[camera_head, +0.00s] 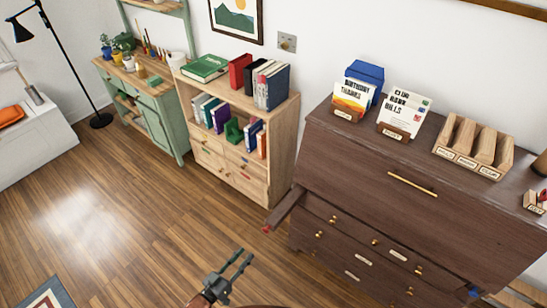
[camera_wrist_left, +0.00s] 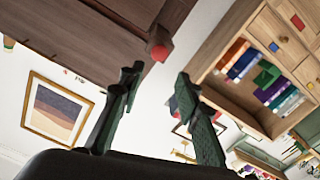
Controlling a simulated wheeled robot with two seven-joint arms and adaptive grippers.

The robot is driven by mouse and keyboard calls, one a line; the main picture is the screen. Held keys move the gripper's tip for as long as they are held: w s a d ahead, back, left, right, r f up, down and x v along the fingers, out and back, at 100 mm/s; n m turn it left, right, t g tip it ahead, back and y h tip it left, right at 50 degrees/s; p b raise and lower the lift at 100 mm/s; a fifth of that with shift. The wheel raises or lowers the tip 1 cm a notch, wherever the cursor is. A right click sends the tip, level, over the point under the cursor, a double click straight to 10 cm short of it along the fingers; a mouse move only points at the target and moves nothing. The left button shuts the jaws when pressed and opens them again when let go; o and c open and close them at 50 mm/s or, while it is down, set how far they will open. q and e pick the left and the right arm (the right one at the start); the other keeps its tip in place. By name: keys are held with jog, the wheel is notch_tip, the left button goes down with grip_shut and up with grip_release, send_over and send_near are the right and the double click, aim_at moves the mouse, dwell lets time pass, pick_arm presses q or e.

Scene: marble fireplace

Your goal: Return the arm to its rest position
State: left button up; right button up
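My left gripper (camera_head: 244,257) shows at the bottom middle of the head view, above the wooden floor. Its two dark fingers are apart and nothing is between them. In the left wrist view the same fingers (camera_wrist_left: 158,75) stand clearly spread and empty. My left gripper appears in front of the dark brown desk (camera_head: 362,213) and apart from it. A dark wooden support bar (camera_head: 285,210) with a red tip juts from the desk's left side; the red tip (camera_wrist_left: 160,51) shows beyond the fingers in the wrist view. My right gripper is not in view.
A light wood bookcase (camera_head: 277,183) stands left of the desk and also shows in the wrist view (camera_wrist_left: 236,92). A green cabinet (camera_head: 162,118) is further left. Letter holders and a slotted wooden organizer (camera_head: 470,152) sit on the desk.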

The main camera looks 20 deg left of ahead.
pick_arm(q)
jog(key=s+a+f+g+y, duration=0.15)
jog(key=s+f, duration=0.25)
jog(key=f, duration=0.5)
jog(key=s+a+f+g+y, duration=0.1)
jog(key=s+a+f+g, duration=0.25)
jog(key=f, duration=0.55)
jog(key=s+a+f+g+y, duration=0.1)
jog(key=s+f+g+y, duration=0.1)
jog(key=s+f, duration=0.5)
jog(key=s+f+g, duration=0.3)
jog(key=s+f, duration=0.3)
jog(key=s, duration=0.3)
jog(key=s+f+m+g+y, duration=0.1)
jog(key=s+f+g, duration=0.2)
jog(key=s+f, duration=0.3)
jog(key=s+f+g, duration=0.3)
jog(key=s+f, duration=0.3)
jog(key=s, duration=0.6)
jog(key=shift+s+a+g, duration=0.3)
jog(key=shift+a, duration=0.15)
